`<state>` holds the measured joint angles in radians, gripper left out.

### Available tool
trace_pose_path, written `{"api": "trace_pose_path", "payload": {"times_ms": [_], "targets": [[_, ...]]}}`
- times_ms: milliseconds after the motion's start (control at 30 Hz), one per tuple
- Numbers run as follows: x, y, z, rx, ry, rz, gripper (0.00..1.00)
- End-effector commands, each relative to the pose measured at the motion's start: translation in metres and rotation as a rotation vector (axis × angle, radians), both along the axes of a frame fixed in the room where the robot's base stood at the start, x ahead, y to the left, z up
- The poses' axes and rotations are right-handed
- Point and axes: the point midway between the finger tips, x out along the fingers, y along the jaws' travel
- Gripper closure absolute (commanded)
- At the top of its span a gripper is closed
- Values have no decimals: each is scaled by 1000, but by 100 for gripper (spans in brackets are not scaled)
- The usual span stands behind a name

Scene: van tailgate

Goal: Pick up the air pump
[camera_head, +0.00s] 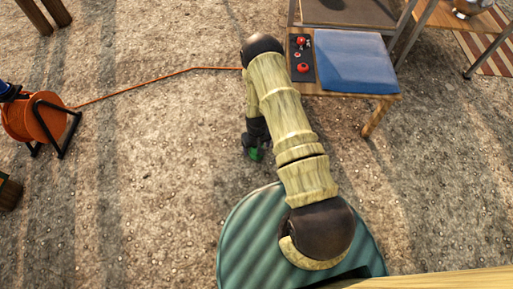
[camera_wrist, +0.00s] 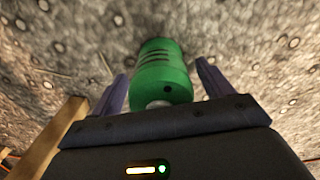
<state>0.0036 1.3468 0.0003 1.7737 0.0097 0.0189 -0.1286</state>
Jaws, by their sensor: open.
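The air pump appears to be the green cylinder (camera_wrist: 162,72) with dark slots in its side, over the gravelly ground in the wrist view. My gripper (camera_wrist: 161,80) is open, with one finger on each side of the green body; I cannot tell whether either finger touches it. In the head view a small part of the green thing (camera_head: 255,154) shows below my dark gripper (camera_head: 256,140). My arm hides the rest of it from above.
A wooden table (camera_head: 388,97) with a blue pad (camera_head: 349,61) and a dark panel with red knobs (camera_head: 301,58) stands right of my arm. An orange cable reel (camera_head: 32,118) stands far left, its cable (camera_head: 140,88) running across the ground. Open gravel lies between.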

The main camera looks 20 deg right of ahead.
Motion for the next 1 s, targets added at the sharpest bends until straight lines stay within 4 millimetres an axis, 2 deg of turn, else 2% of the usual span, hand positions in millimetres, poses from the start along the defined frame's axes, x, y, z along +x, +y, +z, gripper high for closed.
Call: {"api": "trace_pose_path", "payload": {"times_ms": [133,400,433,767,1000], "targets": [[0,1,0,0,0,2,23],[0,1,0,0,0,3,76],[0,1,0,0,-1,2,78],[1,0,7,0,-1,0,78],[1,0,42,0,-1,0,78]]}}
